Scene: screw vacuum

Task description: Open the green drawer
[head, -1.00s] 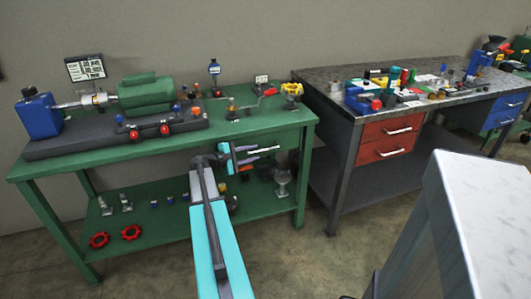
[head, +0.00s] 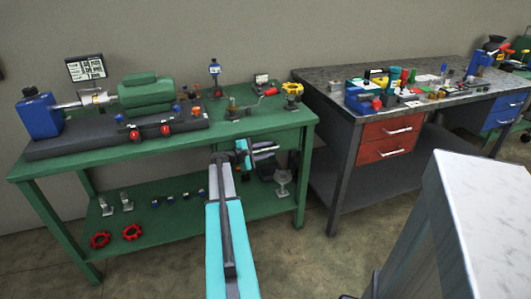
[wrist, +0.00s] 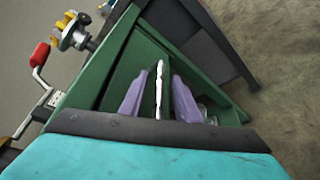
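The green drawer (head: 288,138) sits under the right end of the green workbench top and looks shut. Its silver bar handle (head: 265,149) shows just past my gripper (head: 253,155) in the head view. In the wrist view, my gripper's two purple fingers (wrist: 160,77) are apart, with the handle (wrist: 159,98) in the gap between them. The drawer front (wrist: 128,72) lies beyond the fingers. I see a gap on each side of the handle, so neither finger appears to touch it. The wrist body hides the near end of the handle.
The green workbench (head: 70,160) carries a motor rig (head: 148,92) and a yellow valve wheel (head: 292,89) above the drawer. Its lower shelf holds small parts. A grey bench with red drawers (head: 386,137) stands close on the right. A pale-topped block (head: 490,210) is at front right.

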